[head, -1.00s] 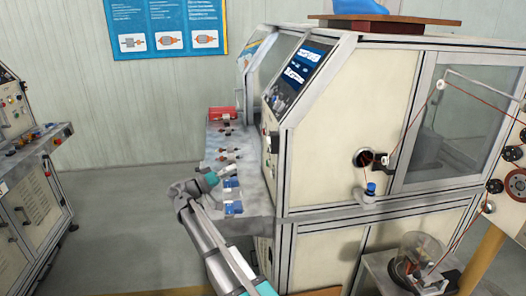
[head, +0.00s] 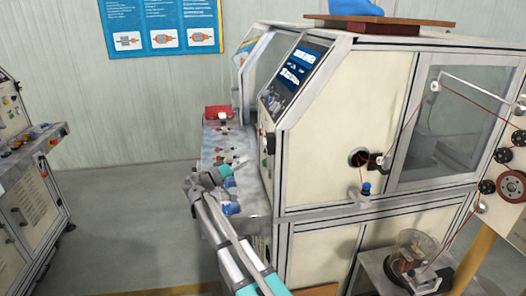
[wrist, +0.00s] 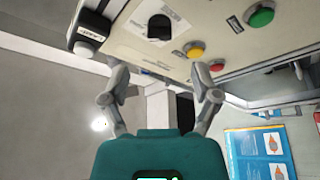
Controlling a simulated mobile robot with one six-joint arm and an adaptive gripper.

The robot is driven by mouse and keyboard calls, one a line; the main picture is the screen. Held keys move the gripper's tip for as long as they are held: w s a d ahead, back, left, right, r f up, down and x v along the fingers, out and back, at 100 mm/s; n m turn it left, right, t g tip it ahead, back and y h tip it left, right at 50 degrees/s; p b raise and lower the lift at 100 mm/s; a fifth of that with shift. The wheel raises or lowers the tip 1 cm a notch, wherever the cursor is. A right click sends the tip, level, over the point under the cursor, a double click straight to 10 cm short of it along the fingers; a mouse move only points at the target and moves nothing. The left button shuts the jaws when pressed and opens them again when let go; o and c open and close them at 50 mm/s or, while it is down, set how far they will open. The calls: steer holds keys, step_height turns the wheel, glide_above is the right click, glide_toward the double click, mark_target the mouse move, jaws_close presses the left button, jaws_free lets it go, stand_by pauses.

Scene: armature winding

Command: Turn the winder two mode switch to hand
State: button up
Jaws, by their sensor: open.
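A black knob (wrist: 159,27), which looks like the mode switch, sits on the cream control panel (wrist: 125,48) in the wrist view. Its setting cannot be read. My gripper (wrist: 160,80) is open and empty, its two fingers spread below the knob in the picture and not touching it. In the head view my gripper (head: 236,164) is over the ledge in front of the large cream winding machine (head: 325,130). The machine's front panel is seen at a steep angle there, and its switches are too small to tell.
Yellow (wrist: 194,49), green (wrist: 261,16) and red (wrist: 217,66) buttons lie right of the knob. A black box with a white button (wrist: 82,45) is at left. The ledge (head: 262,205) holds small parts and a red box (head: 217,112). Another machine (head: 30,190) stands left.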

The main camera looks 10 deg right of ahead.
mark_target(264, 152)
steer(key=p+x, duration=0.1)
steer(key=x, duration=0.6)
steer(key=shift+w+d+p, duration=0.1)
steer(key=shift+d+p, duration=0.1)
steer(key=shift+p, duration=0.15)
jaws_close()
